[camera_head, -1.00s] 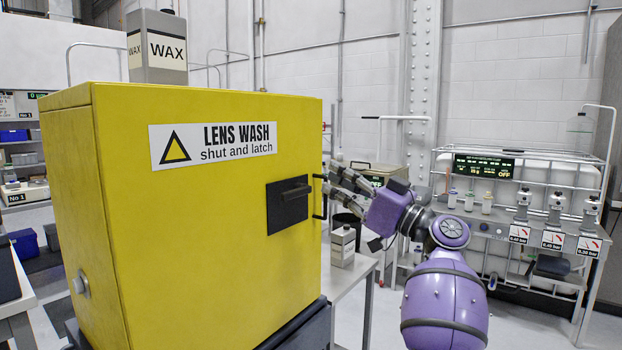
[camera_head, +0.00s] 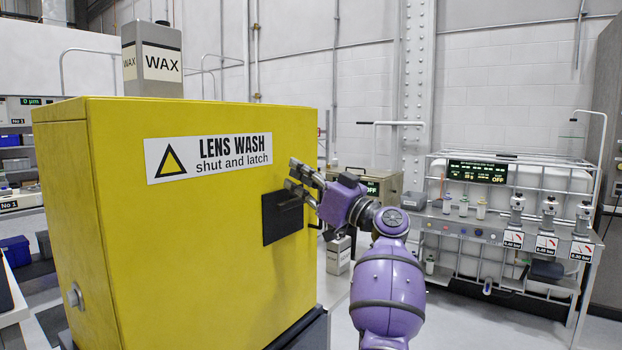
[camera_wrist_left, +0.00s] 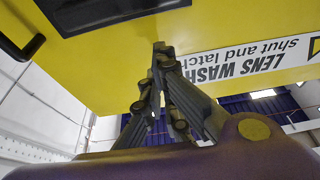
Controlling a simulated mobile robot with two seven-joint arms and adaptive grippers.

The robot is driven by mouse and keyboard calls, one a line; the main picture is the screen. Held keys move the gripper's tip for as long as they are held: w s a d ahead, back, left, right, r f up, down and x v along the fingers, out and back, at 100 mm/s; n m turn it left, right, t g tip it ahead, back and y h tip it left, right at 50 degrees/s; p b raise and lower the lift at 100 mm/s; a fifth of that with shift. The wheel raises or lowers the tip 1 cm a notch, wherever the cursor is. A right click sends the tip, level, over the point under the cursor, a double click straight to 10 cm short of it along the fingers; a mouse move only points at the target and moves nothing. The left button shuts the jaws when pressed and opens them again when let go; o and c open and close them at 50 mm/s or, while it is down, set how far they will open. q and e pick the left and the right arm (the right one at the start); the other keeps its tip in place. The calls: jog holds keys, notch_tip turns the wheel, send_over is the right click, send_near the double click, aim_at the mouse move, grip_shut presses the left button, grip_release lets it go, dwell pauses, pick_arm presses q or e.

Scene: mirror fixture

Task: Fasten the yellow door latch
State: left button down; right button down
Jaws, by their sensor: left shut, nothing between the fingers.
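The yellow cabinet (camera_head: 215,270) has a front labelled "LENS WASH shut and latch". Its black latch plate (camera_head: 282,225) sits near the right edge of the front, with a dark lever (camera_head: 288,203) on it, partly covered by the fingers. My left gripper (camera_head: 293,175) is shut and empty, in front of the door just above the latch plate. In the left wrist view, its fingertips (camera_wrist_left: 160,50) meet near the yellow front, beside the latch plate (camera_wrist_left: 85,14). Whether they touch anything is unclear. A black door handle (camera_wrist_left: 20,45) shows there at the left. My right gripper is out of view.
A grey WAX container (camera_head: 152,60) stands on top of the cabinet. A small labelled can (camera_head: 339,255) stands behind its right edge. A rack with gauges and bottles (camera_head: 510,220) stands at the right. Floor space is open between cabinet and rack.

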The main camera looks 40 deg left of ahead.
aim_at(288, 202)
pick_arm(q)
notch_tip(288, 202, down, 3)
jog(key=shift+w+d+f, duration=0.1)
jog(key=shift+d, duration=0.05)
dwell(0.3)
jog(key=shift+f+n+g+p, duration=0.1)
jog(key=shift+n+g+p, duration=0.2)
jog(key=shift+n+g, duration=0.15)
